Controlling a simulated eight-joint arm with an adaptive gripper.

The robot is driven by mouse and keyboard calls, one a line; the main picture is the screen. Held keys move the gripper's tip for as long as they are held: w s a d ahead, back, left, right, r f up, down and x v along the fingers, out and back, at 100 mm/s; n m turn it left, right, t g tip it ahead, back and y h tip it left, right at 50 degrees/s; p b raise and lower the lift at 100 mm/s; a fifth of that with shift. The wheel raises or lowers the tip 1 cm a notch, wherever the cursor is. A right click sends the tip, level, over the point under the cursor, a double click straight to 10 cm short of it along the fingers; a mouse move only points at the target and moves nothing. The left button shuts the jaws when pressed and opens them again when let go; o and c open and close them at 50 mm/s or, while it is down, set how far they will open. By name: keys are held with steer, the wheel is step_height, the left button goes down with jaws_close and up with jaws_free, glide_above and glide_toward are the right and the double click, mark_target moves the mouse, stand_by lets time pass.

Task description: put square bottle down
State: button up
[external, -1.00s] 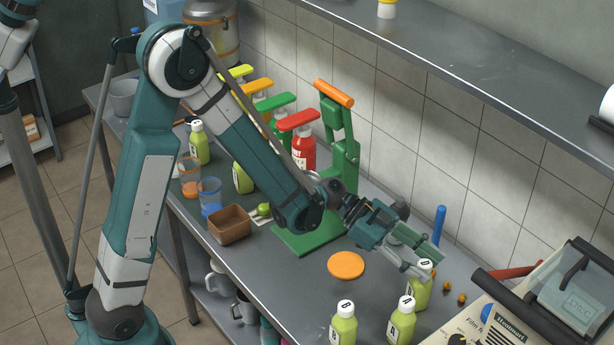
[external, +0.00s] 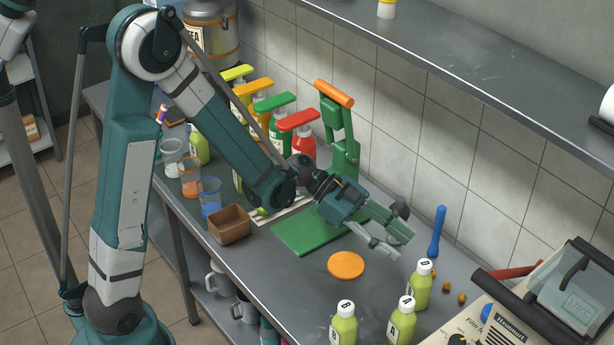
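My gripper (external: 394,242) is open over the counter, its two fingers apart with nothing between them. A green bottle with a white cap marked "D" (external: 421,286) stands upright on the counter below and right of my fingertips, clear of them. Two similar green bottles stand upright nearer the front: one with a cap marked "B" (external: 344,328) and one beside it to the right (external: 402,325). I cannot tell from this view which bottle is the square one.
An orange disc (external: 346,265) lies below my gripper. The green press (external: 338,140) stands behind my wrist. A blue pestle-like rod (external: 437,232) stands right of my fingers. A brown box (external: 230,225) and cups are at left.

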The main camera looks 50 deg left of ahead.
steer(key=shift+v, duration=1.25)
steer(key=shift+r, duration=0.1)
steer(key=s+a+r+n+t+y, duration=0.1)
steer(key=s+a+r+n+y, duration=0.3)
steer(key=s, duration=0.8)
steer(key=s+a+r+n+t+y, duration=0.1)
steer(key=s+a+r+n+y, duration=0.3)
steer(key=s+a+n+y, duration=0.4)
steer(key=s+a+n, duration=0.2)
steer(key=s+a, duration=0.3)
steer(key=shift+a+y, duration=0.15)
steer(key=shift+y, duration=0.15)
steer(key=shift+o, duration=0.8)
steer(key=shift+r, duration=0.1)
steer(key=shift+w+a, duration=0.1)
steer(key=shift+w, duration=0.05)
